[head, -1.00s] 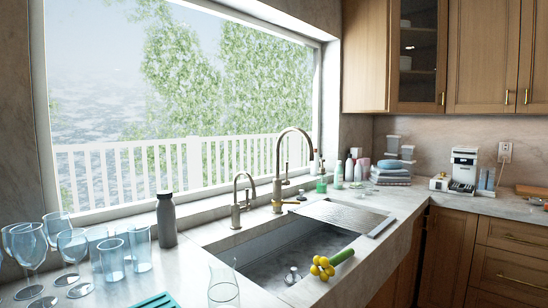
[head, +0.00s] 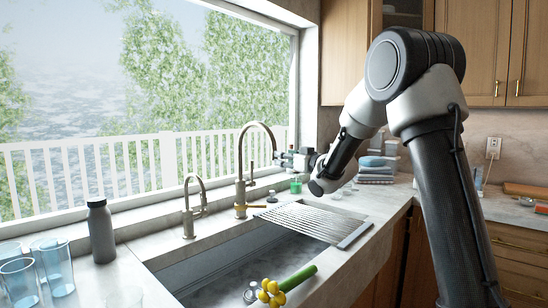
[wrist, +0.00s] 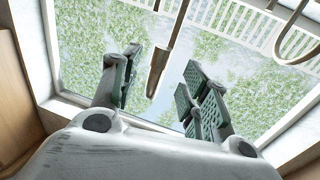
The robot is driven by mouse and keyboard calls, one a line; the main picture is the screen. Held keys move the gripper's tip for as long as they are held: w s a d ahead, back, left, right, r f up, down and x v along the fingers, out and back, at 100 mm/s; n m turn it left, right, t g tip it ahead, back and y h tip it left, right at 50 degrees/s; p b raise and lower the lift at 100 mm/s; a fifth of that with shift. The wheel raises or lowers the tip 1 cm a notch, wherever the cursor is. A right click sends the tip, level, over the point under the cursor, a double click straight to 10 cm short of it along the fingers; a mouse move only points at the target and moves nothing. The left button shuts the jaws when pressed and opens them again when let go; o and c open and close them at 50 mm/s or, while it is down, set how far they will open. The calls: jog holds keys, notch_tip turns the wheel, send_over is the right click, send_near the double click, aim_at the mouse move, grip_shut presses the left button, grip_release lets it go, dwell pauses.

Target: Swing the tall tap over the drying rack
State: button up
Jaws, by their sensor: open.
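The tall bronze tap (head: 240,186) stands behind the sink, its arched spout curving forward and right. It also shows in the wrist view (wrist: 163,62), where its spout end appears between my two open finger pads with gaps on both sides. My gripper (head: 284,160) is at the spout's downturned end in the head view and comes in from the right. It also shows in the wrist view (wrist: 166,85). The silver ribbed drying rack (head: 312,219) lies across the right part of the sink, to the right of the tap's base. My gripper's exact depth around the spout is hard to tell.
A smaller tap (head: 188,213) stands left of the tall one. The sink (head: 215,275) holds yellow balls (head: 270,289) and a green cylinder (head: 298,277) near its front edge. A dark bottle (head: 101,231) and blue glasses (head: 54,266) stand at the left. The window (head: 90,90) is behind.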

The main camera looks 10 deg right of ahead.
jog(key=x, duration=0.7)
jog(key=shift+w+a, duration=0.1)
jog(key=shift+a, duration=0.05)
grip_shut()
